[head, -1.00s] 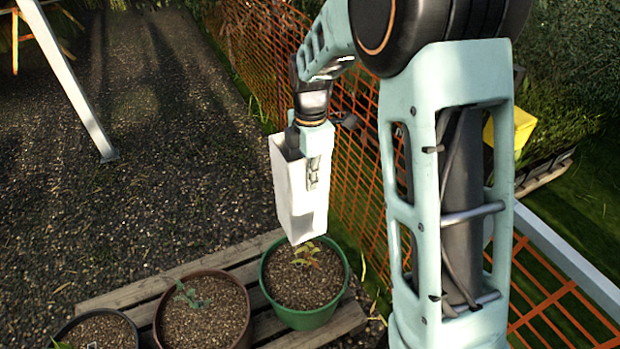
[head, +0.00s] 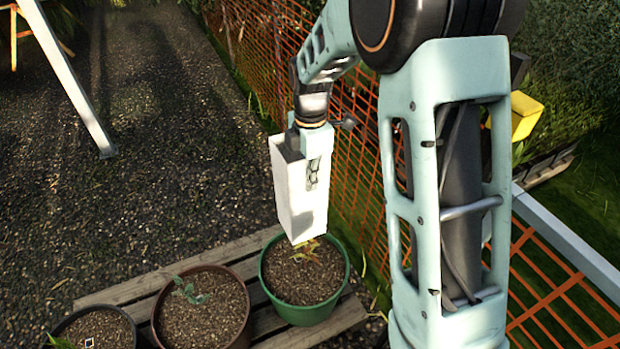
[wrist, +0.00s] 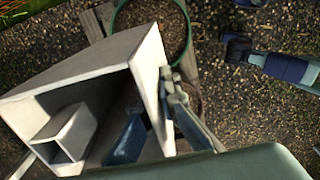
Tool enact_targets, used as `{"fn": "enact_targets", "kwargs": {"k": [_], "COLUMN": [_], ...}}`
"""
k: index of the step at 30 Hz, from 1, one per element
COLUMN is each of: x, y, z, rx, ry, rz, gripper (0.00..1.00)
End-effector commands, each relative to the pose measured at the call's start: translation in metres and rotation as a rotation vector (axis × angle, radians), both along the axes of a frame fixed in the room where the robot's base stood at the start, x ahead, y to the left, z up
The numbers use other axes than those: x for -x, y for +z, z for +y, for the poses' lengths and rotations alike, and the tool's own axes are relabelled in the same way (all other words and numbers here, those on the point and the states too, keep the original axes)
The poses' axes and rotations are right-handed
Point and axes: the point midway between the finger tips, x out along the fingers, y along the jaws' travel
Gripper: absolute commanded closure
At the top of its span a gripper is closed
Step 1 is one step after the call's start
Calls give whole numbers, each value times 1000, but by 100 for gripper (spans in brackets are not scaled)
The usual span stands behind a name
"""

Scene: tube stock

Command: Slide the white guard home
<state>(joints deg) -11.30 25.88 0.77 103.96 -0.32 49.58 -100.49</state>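The white guard (head: 297,195) is a tall, open-ended square tube, held nearly upright in the head view. My gripper (wrist: 153,98) is shut on one wall at its upper end, one finger inside and one outside. The wrist view looks into its open mouth, where a smaller square sleeve (wrist: 68,132) shows along the inner side. The guard's lower end overlaps the far part of the green pot (head: 303,313) in the head view; the height gap is unclear. A small yellow-brown plant (head: 318,253) in that pot is partly hidden behind the guard.
A brown pot (head: 160,330) with a seedling and a dark pot (head: 126,322) stand left of the green pot on a slatted wooden bench (head: 120,291). Orange mesh fence (head: 352,205) runs close behind and right of the guard. Gravel ground (head: 150,200) lies open to the left.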

Motion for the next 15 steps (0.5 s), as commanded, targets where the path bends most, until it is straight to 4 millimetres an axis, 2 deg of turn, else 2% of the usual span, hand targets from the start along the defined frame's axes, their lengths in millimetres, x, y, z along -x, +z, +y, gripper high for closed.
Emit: {"fn": "enact_targets", "kwargs": {"k": [15], "x": [0], "y": [-22], "z": [0], "rx": [0], "ry": [0], "rz": [0], "gripper": [100]}}
